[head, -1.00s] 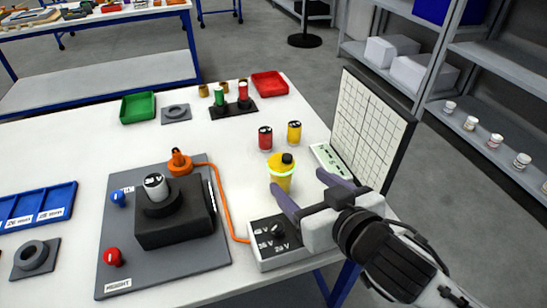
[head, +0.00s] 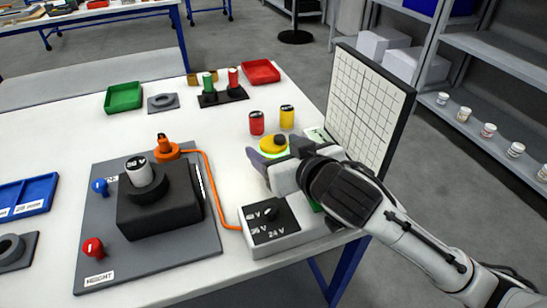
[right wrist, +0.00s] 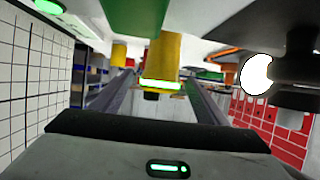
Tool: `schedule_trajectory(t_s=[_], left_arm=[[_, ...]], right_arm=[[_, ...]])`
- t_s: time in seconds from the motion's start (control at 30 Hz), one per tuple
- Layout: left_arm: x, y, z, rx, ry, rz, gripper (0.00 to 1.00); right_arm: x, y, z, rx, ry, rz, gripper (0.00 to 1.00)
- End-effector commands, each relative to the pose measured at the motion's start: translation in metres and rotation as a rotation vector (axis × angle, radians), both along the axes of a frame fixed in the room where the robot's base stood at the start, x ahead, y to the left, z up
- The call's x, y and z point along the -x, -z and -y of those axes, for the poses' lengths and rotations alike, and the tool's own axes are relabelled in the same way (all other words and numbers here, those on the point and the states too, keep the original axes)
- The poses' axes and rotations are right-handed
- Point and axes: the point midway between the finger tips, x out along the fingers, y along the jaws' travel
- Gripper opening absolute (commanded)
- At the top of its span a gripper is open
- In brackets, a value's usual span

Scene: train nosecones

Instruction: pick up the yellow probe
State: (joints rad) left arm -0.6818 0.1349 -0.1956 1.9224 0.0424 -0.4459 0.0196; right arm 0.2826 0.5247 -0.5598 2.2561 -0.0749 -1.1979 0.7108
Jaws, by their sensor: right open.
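The yellow probe (head: 273,144) stands on the white table, partly hidden behind my right gripper (head: 272,156) in the head view. In the right wrist view, which looks upside down, the yellow probe (right wrist: 163,58) shows its glowing green ring and dark cap. My right gripper (right wrist: 156,82) is open, with one finger on each side of the probe in that view. I cannot tell if either finger touches it. My left gripper is in neither view.
A red cylinder (head: 256,123) and a yellow cylinder (head: 287,117) stand just behind the probe. A white gridded board (head: 365,108) rises to the right. A voltage selector box (head: 277,237) sits in front, wired in orange to the grey height station (head: 90,262).

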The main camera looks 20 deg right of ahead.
Motion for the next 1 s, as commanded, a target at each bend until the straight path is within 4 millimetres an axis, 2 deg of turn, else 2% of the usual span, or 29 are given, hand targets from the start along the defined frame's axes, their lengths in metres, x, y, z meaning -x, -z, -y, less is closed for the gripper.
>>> schedule_trajectory(t_s=[0.1, 0.33, 0.6, 0.67, 0.87, 1.0], left_arm=[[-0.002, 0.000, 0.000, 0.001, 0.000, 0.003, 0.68], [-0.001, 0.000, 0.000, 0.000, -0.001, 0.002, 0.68], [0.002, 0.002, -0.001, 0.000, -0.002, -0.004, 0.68], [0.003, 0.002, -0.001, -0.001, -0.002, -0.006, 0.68], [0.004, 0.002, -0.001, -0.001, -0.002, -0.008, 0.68], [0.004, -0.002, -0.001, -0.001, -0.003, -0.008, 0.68]], right_arm=[[-0.008, 0.003, -0.001, -0.001, -0.001, 0.001, 0.68], [-0.009, 0.004, -0.001, -0.001, -0.001, 0.001, 0.66], [-0.009, 0.004, -0.001, -0.001, -0.001, 0.001, 0.21], [-0.009, 0.003, -0.001, -0.002, -0.001, 0.003, 0.18], [-0.009, -0.001, -0.001, -0.002, -0.001, 0.004, 0.17], [-0.009, -0.021, -0.002, -0.004, -0.001, 0.008, 0.17]])
